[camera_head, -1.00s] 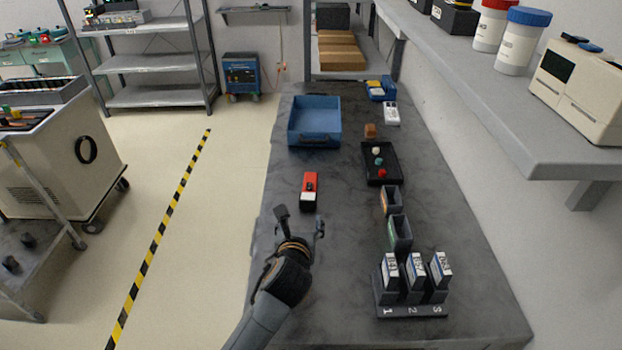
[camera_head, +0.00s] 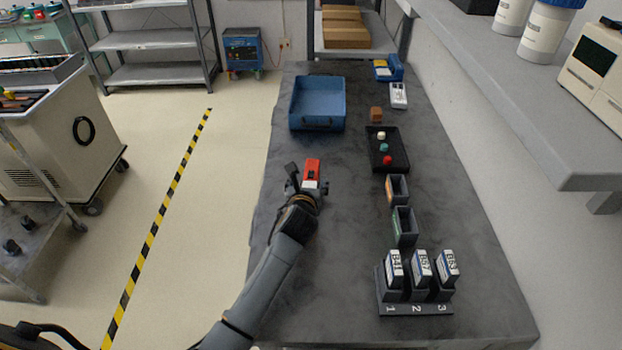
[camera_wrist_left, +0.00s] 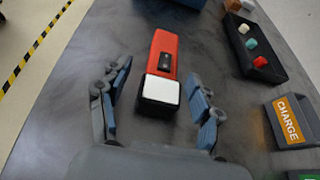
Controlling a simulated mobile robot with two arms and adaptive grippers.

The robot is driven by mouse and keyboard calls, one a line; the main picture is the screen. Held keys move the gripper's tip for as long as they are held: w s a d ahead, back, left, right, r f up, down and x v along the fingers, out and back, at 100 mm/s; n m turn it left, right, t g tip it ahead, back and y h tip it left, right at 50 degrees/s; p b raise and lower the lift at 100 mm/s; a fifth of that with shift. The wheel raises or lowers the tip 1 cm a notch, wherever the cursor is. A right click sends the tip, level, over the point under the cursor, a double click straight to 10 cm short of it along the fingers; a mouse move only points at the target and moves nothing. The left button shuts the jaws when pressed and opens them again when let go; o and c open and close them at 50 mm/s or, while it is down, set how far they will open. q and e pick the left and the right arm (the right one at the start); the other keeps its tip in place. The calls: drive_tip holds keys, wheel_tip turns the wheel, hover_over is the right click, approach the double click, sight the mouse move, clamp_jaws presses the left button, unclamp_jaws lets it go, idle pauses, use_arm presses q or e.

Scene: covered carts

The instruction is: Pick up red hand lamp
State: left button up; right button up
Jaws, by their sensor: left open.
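The red hand lamp (camera_head: 312,170) lies on the dark grey table (camera_head: 345,260), left of its middle. It has a red body and a white square end. In the left wrist view the lamp (camera_wrist_left: 164,58) lies lengthwise, with its white end toward me. My left gripper (camera_head: 307,186) is open at the lamp's near end. In the left wrist view its fingers (camera_wrist_left: 160,100) stand apart on either side of the white end, with gaps between them and the lamp. In the head view the gripper partly hides the white end. My right gripper is not seen.
A blue bin (camera_head: 318,128) stands beyond the lamp. To the right are a black tray (camera_head: 401,165) with small coloured knobs, an orange-labelled holder (camera_head: 397,189), a green-labelled holder (camera_head: 404,226) and a numbered rack (camera_head: 414,309) with labelled blocks. The table's left edge is close to my arm.

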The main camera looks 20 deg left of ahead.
sight(310, 178)
use_arm(q)
drive_tip(key=shift+d+x, duration=0.1)
drive_tip(key=shift+x, duration=1.15)
drive_tip(key=shift+d+x, duration=0.15)
drive_tip(key=shift+x, duration=1.15)
drive_tip(key=shift+r, duration=0.1)
drive_tip(key=c, duration=1.3)
